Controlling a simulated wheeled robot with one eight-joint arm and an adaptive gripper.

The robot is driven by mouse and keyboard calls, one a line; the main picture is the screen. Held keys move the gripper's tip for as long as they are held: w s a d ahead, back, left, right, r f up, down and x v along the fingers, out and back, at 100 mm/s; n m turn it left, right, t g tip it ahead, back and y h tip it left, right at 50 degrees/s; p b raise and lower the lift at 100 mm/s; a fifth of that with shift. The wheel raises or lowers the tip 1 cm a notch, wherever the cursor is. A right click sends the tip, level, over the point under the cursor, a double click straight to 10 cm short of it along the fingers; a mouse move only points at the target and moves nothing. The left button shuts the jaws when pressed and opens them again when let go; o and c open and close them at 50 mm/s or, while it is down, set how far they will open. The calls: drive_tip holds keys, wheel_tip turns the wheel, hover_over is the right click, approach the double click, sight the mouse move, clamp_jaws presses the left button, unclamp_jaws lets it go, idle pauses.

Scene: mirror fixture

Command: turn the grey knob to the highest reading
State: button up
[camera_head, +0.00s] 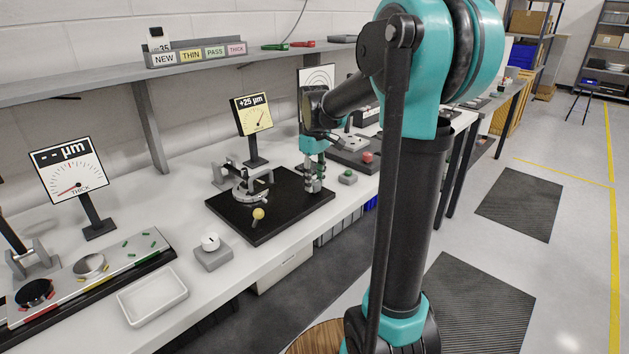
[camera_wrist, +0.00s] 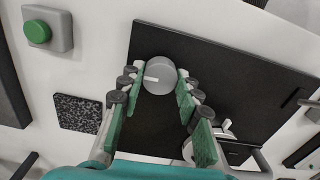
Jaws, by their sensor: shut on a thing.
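The grey knob (camera_wrist: 160,72), round with a white pointer mark, sits on the black base plate in the wrist view. My gripper (camera_wrist: 158,84) has its green-padded fingers on both sides of the knob, closed on it. In the head view my gripper (camera_head: 314,178) points down at the right end of the black base plate (camera_head: 290,218), and its fingers mostly hide the knob. A yellow dial display (camera_head: 252,113) behind the plate reads "+25 µm". A mirror mount or clamp-like metal fixture (camera_head: 252,187) stands on the plate's left part.
A green button box (camera_head: 347,177) is close to the right of my gripper; its green button also shows in the wrist view (camera_wrist: 37,32). A yellow ball-ended lever (camera_head: 258,214) is at the plate's front. A white dial display (camera_head: 70,175) reads "-- µm" at left. A white tray (camera_head: 152,296) stands front left.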

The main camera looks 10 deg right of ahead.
sight(314, 182)
drive_tip(key=n, duration=0.3)
drive_tip(key=shift+n, duration=2.1)
drive_tip(key=o, duration=1.2)
drive_tip(key=shift+c, duration=0.2)
wheel_tip(314, 182, up, 12)
